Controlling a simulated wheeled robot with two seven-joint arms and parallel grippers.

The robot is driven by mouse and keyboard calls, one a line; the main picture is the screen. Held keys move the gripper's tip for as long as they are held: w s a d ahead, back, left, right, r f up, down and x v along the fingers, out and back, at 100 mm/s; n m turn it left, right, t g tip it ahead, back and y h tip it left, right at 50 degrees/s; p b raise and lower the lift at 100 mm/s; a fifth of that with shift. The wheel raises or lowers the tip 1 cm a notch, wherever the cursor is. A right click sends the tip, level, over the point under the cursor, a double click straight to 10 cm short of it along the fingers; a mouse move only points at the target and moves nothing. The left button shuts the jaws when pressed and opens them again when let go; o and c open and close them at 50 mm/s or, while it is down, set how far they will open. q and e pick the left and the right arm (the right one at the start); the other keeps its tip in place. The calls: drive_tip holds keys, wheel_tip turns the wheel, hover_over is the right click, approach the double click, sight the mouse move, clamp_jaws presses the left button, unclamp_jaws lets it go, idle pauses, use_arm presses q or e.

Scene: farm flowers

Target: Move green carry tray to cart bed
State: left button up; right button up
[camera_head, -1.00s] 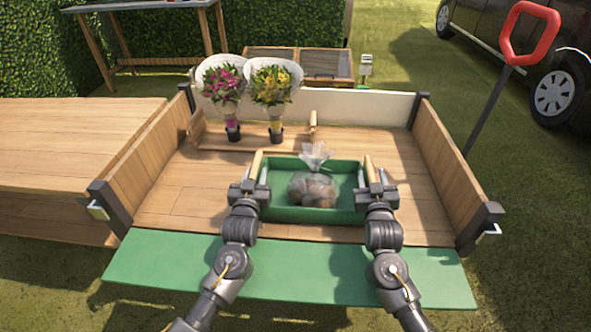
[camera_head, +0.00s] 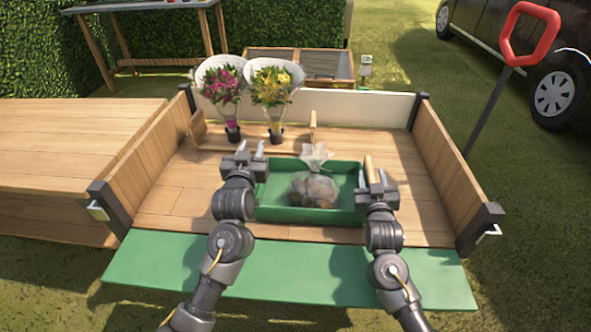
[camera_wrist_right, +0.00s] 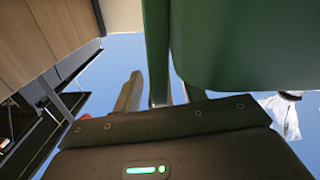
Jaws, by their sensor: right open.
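The green carry tray (camera_head: 300,214) sits on the wooden cart bed (camera_head: 175,203), with a clear tied bag of brownish round items (camera_head: 313,188) inside it. My left gripper (camera_head: 251,150) is open and empty beside the tray's left end, apart from its handle. My right gripper (camera_head: 369,178) is open at the tray's right end, with the wooden handle (camera_head: 368,163) between or just behind its fingers. In the right wrist view, the green tray wall (camera_wrist_right: 245,45) fills the upper right, close to my right gripper's fingers (camera_wrist_right: 160,92).
A wooden holder (camera_head: 212,144) at the back of the bed carries a pink bouquet (camera_head: 222,85) and a yellow bouquet (camera_head: 271,87). Wooden side walls (camera_head: 447,160) border the bed. The green front flap (camera_head: 290,268) is folded down. Bare planks lie left and right of the tray.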

drive_tip(key=s, duration=1.2)
